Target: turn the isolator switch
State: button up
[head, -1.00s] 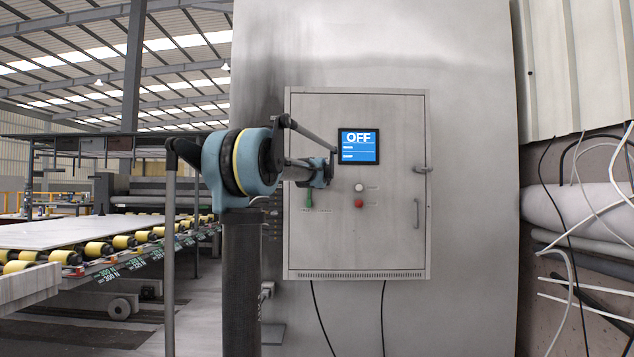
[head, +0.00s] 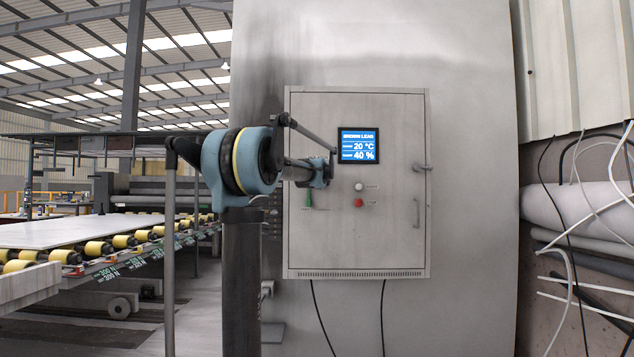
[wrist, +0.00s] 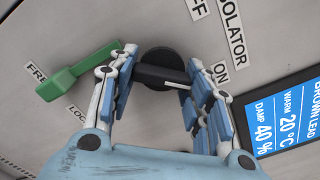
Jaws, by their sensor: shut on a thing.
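The isolator switch (wrist: 160,76) is a black rotary knob on the cabinet front, seen in the wrist view between my fingers. The white line on its handle points toward the "ON" label (wrist: 217,74); the "OFF" label is cut by the top edge. My gripper (wrist: 163,62) is shut on the knob, one finger on each side. In the head view my gripper (head: 322,171) is at the cabinet and hides the knob. The display (head: 358,146) is lit with a heading, 20 °C and 40 %.
A green lever (wrist: 78,72) with "FREE" and "LOCK" labels is close beside my left finger. The grey cabinet (head: 390,245) also bears a white button (head: 360,187), a red button (head: 358,203) and a handle (head: 417,212). A roller conveyor (head: 130,241) stands at left.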

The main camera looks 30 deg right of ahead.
jog(key=shift+w, duration=0.1)
jog(key=o, duration=1.1)
jog(key=shift+a, duration=0.1)
jog(key=v, duration=1.1)
jog(key=shift+s+a, duration=0.2)
jog(key=shift+s, duration=0.15)
